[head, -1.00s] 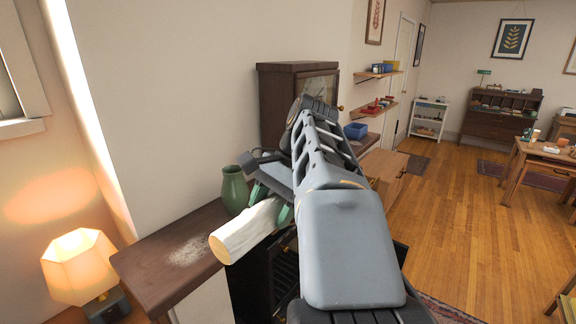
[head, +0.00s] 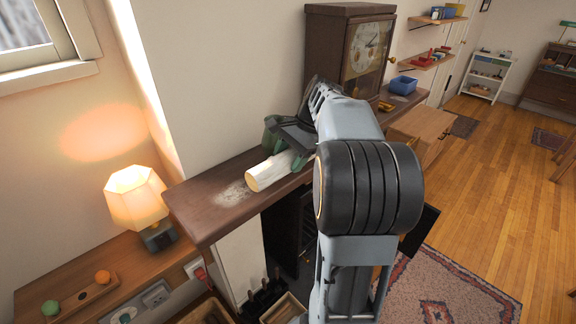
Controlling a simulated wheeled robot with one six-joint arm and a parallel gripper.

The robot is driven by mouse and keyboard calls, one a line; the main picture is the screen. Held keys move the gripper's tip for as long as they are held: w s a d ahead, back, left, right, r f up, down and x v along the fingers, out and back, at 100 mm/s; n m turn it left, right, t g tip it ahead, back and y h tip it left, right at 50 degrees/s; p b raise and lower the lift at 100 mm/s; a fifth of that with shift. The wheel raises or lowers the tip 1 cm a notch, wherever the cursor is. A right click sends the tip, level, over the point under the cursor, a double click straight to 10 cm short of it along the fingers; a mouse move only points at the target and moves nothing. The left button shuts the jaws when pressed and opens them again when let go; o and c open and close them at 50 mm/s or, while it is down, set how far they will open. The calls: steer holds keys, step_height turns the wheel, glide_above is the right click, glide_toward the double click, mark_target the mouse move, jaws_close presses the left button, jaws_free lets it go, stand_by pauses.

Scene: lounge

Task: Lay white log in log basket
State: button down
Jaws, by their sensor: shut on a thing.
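The white log (head: 268,173) is a pale cylinder, with its cut end toward the left front. My gripper (head: 285,150) is shut on the log's far end, and the log is over the dark mantel shelf (head: 215,213). I cannot tell whether the log touches the shelf. My arm hides part of the gripper and the area to the right. Below the shelf, a wooden box-like container (head: 285,308) shows only in part at the bottom edge. I cannot tell if it is the log basket.
A dark clock (head: 345,50) stands on the shelf behind my gripper, with a blue box (head: 403,84) to its right. A lit lamp (head: 137,200) stands on a lower wooden counter at the left. A patterned rug (head: 450,290) lies on the open floor at the right.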

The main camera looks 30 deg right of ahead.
mark_target(289, 167)
steer(key=f, duration=0.1)
steer(key=w+f, duration=0.1)
steer(key=shift+d+f, duration=0.15)
steer(key=shift+f, duration=0.15)
steer(key=shift+s+f, duration=0.1)
steer(key=shift+f, duration=0.6)
steer(key=shift+c, duration=1.4)
jaws_free()
